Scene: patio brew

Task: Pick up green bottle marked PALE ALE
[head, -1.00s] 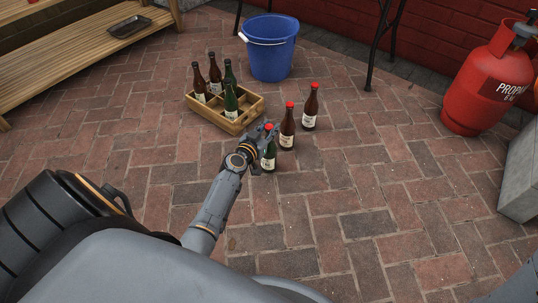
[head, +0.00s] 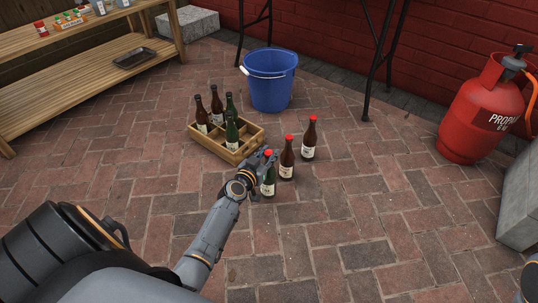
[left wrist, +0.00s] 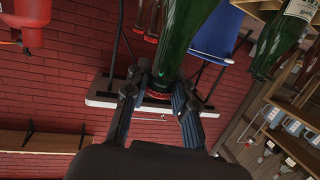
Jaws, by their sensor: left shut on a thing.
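The green bottle with a red cap (head: 268,186) is beside two brown bottles, in front of the crate. Its label is too small to read in the head view. My left gripper (head: 264,158) is shut on its neck from above. In the left wrist view, my left gripper (left wrist: 160,97) has its fingers on either side of the green bottle's (left wrist: 182,45) neck, near the red cap. The bottle looks upright and seems slightly raised off the bricks.
Brown bottles with red caps (head: 287,160) (head: 309,140) stand close by. A wooden crate (head: 232,157) holds several green and brown bottles. A blue bucket (head: 270,83), a table's black legs, a red propane cylinder (head: 480,115) and a wooden shelf (head: 90,85) surround open brick floor.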

